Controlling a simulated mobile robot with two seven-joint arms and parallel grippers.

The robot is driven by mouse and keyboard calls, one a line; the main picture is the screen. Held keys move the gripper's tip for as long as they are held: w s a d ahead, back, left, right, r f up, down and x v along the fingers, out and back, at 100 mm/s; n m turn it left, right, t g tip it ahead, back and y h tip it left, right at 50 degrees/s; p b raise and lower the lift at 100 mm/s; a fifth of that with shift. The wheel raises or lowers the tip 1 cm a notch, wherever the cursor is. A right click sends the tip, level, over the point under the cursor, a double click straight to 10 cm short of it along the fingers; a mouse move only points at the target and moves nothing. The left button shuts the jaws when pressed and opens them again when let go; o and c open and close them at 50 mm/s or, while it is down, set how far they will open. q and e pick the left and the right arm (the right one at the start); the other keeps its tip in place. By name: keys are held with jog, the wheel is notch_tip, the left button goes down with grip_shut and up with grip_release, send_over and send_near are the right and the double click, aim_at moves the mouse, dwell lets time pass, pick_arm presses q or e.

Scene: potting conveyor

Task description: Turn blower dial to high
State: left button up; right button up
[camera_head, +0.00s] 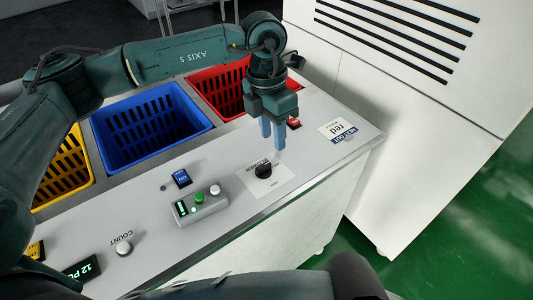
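The blower dial (263,171) is a small black knob on a white label plate (282,183) on the grey panel top. Printed text on the plate is upside down and too small to read surely. My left gripper (273,143) points down just above and behind the dial. Its two blue fingers are apart with a gap between them, and nothing shows in the gap. I cannot tell whether a fingertip touches the dial. My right gripper is not in view.
A control box (201,204) with a green button and a silver knob lies left of the dial. A count knob (124,248) is at lower left. Blue (150,125), red (203,88) and yellow (66,172) crates stand behind. A white cabinet (400,130) is at right.

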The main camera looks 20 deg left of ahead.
aim_at(263, 165)
pick_arm(q)
jog(key=shift+t+y, duration=0.3)
jog(key=shift+y, duration=0.3)
jog(key=f, duration=0.4)
jog(key=w+a+f+p, duration=0.1)
jog(key=f, duration=0.3)
jog(key=a+f+p, duration=0.1)
jog(key=f, duration=0.2)
jog(key=shift+w+a+f, duration=0.25)
jog(key=shift+f, duration=0.15)
jog(key=shift+c, duration=0.4)
grip_shut()
